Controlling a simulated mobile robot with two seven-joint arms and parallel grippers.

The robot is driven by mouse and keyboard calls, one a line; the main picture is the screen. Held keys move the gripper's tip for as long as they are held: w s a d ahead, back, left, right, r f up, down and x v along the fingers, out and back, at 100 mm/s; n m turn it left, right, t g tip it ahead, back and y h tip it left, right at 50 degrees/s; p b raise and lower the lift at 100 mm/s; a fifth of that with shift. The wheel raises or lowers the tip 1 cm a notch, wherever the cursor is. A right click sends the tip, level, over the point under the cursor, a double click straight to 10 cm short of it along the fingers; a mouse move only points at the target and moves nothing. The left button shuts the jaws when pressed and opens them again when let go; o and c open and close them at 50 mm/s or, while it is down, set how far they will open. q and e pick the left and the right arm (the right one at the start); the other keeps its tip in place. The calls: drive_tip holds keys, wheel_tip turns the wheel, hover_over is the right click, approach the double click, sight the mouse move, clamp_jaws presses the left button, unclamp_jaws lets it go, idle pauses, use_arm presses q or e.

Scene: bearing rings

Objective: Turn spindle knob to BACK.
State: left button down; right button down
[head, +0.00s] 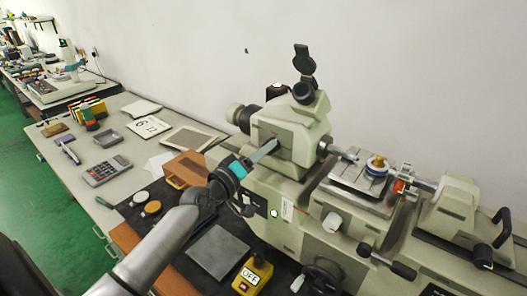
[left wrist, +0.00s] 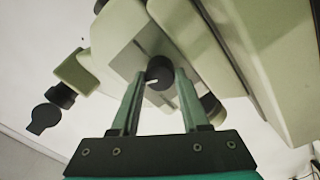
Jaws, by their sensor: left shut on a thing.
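In the head view, my left gripper (head: 274,147) reaches from the left to the front face of the machine head (head: 300,126). The knob is hidden there behind the fingers. I cannot read any position labels around it. My right gripper is not in view.
A yellow switch box (head: 252,276) marked OFF and a dark grey plate (head: 218,251) lie in front. A calculator (head: 106,170) and trays stand on the bench left.

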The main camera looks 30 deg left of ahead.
use_arm(q)
drive_tip(key=n, duration=0.5)
drive_tip(key=shift+p, duration=0.3)
idle(0.4)
drive_tip(key=shift+c, duration=2)
unclamp_jaws()
drive_tip(key=shift+s, duration=0.1)
drive_tip(key=s+a+b, duration=0.1)
drive_tip(key=s+b, duration=0.4)
drive_tip(key=s, duration=1)
drive_tip(key=shift+f, duration=0.25)
drive_tip(key=shift+s, duration=0.1)
